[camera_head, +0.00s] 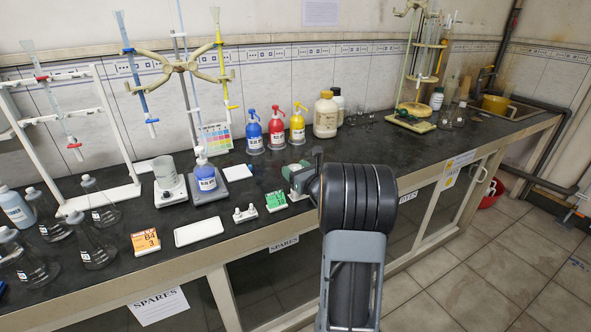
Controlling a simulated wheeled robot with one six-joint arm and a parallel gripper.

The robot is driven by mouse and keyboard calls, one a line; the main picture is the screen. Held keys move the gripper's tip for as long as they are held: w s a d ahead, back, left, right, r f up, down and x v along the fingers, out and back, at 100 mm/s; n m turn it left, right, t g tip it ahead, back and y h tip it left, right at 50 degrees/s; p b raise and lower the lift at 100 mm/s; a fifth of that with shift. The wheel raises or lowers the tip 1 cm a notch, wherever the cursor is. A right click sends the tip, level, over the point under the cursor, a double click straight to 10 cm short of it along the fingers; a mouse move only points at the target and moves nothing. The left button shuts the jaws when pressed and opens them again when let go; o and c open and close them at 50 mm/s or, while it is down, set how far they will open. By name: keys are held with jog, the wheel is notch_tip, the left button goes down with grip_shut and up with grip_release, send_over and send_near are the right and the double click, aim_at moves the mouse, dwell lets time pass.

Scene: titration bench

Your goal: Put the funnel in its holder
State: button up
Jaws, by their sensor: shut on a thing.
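The black wrist of my arm (356,197) is over the front edge of the bench, right of its middle. It hides most of my gripper (308,180). Only a small dark part shows at the wrist's left side, and I cannot make out the jaws or what is between them. A small green and white object (294,171) shows right beside that part; I cannot tell what it is or whether it touches the gripper. I cannot make out the funnel or its holder.
Blue, red and yellow wash bottles (276,128) stand behind the arm. A burette stand (183,72) and a white rack (92,125) stand left, with several flasks (97,250). A white tray (198,231) lies near the front edge. A round-shelved stand (412,122) is back right.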

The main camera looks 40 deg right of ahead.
jog(key=shift+s+f+b, duration=0.15)
jog(key=shift+f+b, duration=0.15)
jog(key=shift+b, duration=0.25)
jog(key=shift+f+b, duration=1.9)
jog(key=shift+b, duration=0.3)
dwell(3.3)
jog(key=o, duration=1.2)
jog(key=shift+c, duration=0.2)
jog(key=shift+s+b, duration=0.35)
jog(key=shift+s, duration=3.15)
